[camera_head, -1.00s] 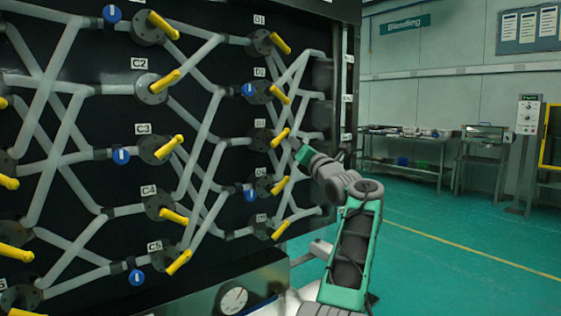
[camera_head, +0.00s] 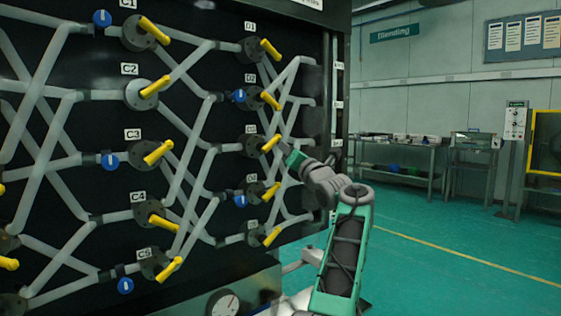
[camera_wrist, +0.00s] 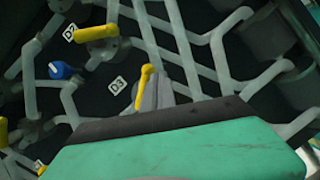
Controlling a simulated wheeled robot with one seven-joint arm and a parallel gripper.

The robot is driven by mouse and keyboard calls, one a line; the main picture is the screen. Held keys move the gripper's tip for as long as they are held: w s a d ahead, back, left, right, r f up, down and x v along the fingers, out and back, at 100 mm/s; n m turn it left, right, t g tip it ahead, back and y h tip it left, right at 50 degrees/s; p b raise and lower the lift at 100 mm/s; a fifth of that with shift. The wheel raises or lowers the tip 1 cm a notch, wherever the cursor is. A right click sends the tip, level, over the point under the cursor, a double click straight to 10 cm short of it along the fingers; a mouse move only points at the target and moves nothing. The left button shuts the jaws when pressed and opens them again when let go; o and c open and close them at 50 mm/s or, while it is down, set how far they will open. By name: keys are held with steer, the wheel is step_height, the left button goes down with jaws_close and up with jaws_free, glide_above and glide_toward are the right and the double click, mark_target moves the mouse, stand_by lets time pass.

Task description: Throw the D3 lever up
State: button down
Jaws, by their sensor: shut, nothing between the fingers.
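The D3 lever (camera_head: 271,143) is a yellow handle on a dark round valve flange, tilted with its free end up and to the right. In the wrist view the D3 lever (camera_wrist: 143,86) stands just right of the D3 label (camera_wrist: 117,85). My gripper (camera_head: 287,154) is just right of and below the lever's free end. In the wrist view my gripper (camera_wrist: 155,92) is shut and empty, close beside the lever. I cannot tell whether they touch. The green wrist housing hides the lower part of the wrist view.
The D2 lever (camera_head: 271,100) is above and the D4 lever (camera_head: 272,191) below, both yellow and close by. Pale pipes and blue knobs (camera_head: 240,201) crowd the black panel. A pressure gauge (camera_head: 223,303) sits below. Open green floor (camera_head: 450,240) lies to the right.

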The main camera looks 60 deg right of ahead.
steer(key=s+a+f+b, duration=0.3)
steer(key=s+f, duration=0.4)
steer(key=s, duration=0.3)
steer(key=shift+s+a+b, duration=0.15)
steer(key=shift+a+b, duration=0.05)
steer(key=shift+b, duration=0.45)
